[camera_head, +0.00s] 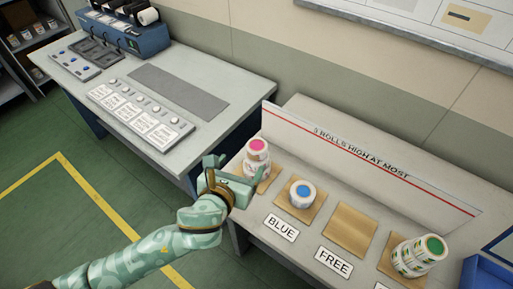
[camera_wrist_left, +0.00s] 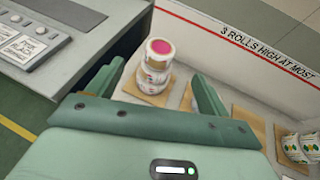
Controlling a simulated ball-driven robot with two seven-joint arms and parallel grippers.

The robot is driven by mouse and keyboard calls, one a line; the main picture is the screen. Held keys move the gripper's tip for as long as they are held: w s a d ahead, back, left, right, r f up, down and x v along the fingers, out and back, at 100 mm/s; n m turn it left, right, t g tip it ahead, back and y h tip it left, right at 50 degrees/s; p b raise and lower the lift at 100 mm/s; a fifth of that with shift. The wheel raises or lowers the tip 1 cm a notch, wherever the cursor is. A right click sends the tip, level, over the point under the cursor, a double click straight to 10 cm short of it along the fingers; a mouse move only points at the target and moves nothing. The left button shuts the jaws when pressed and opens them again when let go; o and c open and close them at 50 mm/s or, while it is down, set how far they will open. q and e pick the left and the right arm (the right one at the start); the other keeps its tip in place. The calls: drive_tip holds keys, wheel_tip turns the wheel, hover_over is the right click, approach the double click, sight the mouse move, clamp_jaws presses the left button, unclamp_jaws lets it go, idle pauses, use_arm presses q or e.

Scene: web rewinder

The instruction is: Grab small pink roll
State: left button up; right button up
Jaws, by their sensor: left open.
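A small white roll with a pink top (camera_head: 257,146) sits on top of a short stack of white rolls at the left end of the roll table. In the left wrist view the pink-topped roll (camera_wrist_left: 159,50) shows ahead, between the two fingers. My left gripper (camera_head: 232,172) is open and empty, just to the left and front of the stack; its fingers (camera_wrist_left: 160,75) stand apart on either side in the picture. No contact with the roll is visible. The gripper hides part of the pad under the stack. My right gripper is not in view.
A blue-topped roll (camera_head: 302,193) stands on the pad behind the BLUE label (camera_head: 282,228). An empty pad (camera_head: 350,230) lies behind the FREE label. A low sign board (camera_head: 370,165) runs behind. A grey workbench (camera_head: 180,90) is at left.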

use_arm(q)
drive_tip(key=b, duration=0.3)
approach(259, 143)
drive_tip(key=x, duration=0.5)
drive_tip(key=shift+w+a+f, duration=0.25)
drive_tip(key=shift+w+a, duration=0.05)
drive_tip(key=shift+a, duration=0.05)
drive_tip(key=shift+w+d, duration=0.1)
drive_tip(key=shift+w, duration=0.2)
drive_tip(key=shift+w+f, duration=0.2)
drive_tip(key=shift+w, duration=0.05)
drive_tip(key=b+x, duration=0.2)
drive_tip(key=x, duration=0.1)
drive_tip(key=b+x, duration=0.1)
drive_tip(key=shift+w+d+f, duration=0.1)
drive_tip(key=shift+d+f, duration=0.3)
drive_tip(key=shift+f, duration=0.1)
drive_tip(key=shift+w, duration=0.15)
drive_tip(key=shift+r, duration=0.15)
drive_tip(key=c, duration=1.1)
